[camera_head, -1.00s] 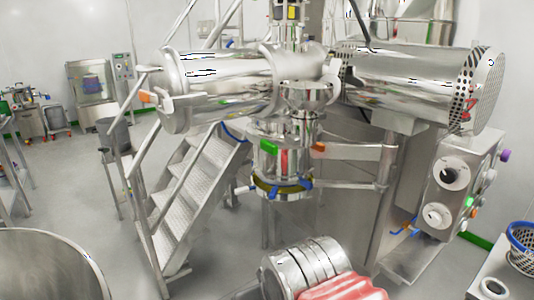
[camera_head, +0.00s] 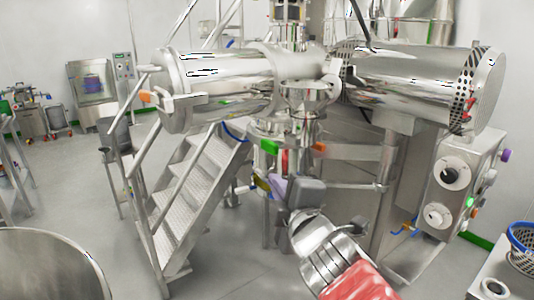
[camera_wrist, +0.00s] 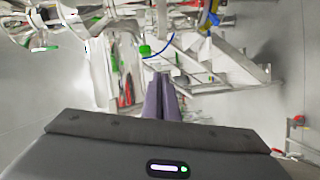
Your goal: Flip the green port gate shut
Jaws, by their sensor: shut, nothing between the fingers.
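The green port gate (camera_head: 269,147) is a small green block on the left side of the steel vessel neck, below the two big cylinders. It also shows in the wrist view (camera_wrist: 145,50), just above and left of the fingertips. I cannot tell how far it stands open. My gripper hides part of the yellow ring (camera_head: 261,183) under the neck.
Metal stairs (camera_head: 198,190) with rails stand at the left. A control box (camera_head: 445,200) with dials stands at the right. A blue basket (camera_head: 522,238) is at the lower right. Open floor shows at the left.

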